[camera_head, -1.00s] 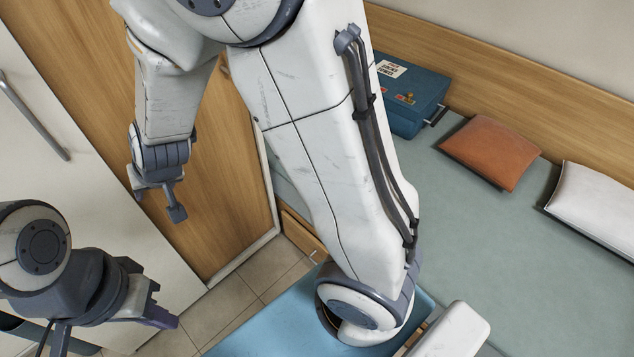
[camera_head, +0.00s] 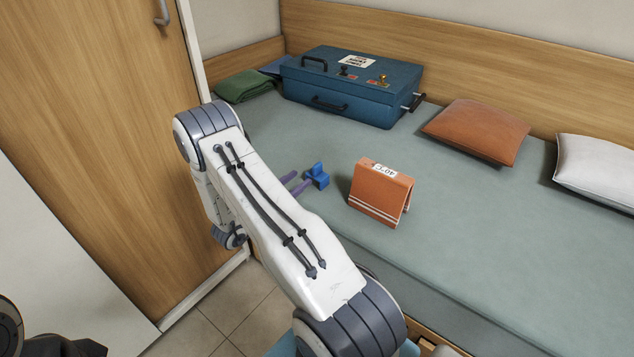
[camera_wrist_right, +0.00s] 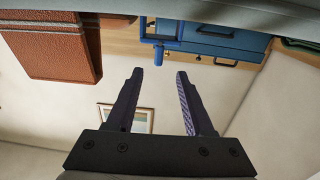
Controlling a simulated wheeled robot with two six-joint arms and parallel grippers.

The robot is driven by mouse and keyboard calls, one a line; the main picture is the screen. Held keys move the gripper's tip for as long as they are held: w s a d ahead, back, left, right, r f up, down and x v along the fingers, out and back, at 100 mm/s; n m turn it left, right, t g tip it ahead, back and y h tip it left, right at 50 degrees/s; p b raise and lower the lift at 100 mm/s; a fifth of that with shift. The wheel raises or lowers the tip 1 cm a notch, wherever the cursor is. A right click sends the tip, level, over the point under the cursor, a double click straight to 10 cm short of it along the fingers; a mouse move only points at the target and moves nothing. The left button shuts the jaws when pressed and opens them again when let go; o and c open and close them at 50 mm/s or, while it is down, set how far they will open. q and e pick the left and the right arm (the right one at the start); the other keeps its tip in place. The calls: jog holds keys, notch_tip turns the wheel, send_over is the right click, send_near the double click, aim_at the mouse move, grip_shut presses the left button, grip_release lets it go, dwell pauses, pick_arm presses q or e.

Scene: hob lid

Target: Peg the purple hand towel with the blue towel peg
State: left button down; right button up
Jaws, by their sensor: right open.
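The small blue towel peg (camera_head: 317,176) stands on the grey-green bed top, left of an orange folded card-like box. My right gripper (camera_head: 298,184) is open and empty, its purple fingers pointing at the peg from the left, close to it. In the right wrist view, upside down, the peg (camera_wrist_right: 167,45) shows just beyond the open fingertips (camera_wrist_right: 159,72), roughly in line with the gap. I cannot tell whether the fingertips touch it. The purple hand towel is not seen in these views. My left gripper is out of view; only part of that arm shows at lower left.
The orange box (camera_head: 378,195) stands right of the peg, also in the wrist view (camera_wrist_right: 55,45). A blue suitcase (camera_head: 345,85), a green folded cloth (camera_head: 244,86), an orange cushion (camera_head: 478,131) and a white pillow (camera_head: 600,170) lie further back. The bed's right part is clear.

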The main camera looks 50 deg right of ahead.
aim_at(313, 170)
jog(key=d, duration=0.3)
jog(key=shift+d, duration=0.2)
jog(key=d+b, duration=0.2)
jog(key=d, duration=0.2)
jog(key=shift+d+f, duration=0.1)
jog(key=shift+f, duration=0.05)
jog(key=shift+d, duration=0.6)
grip_shut()
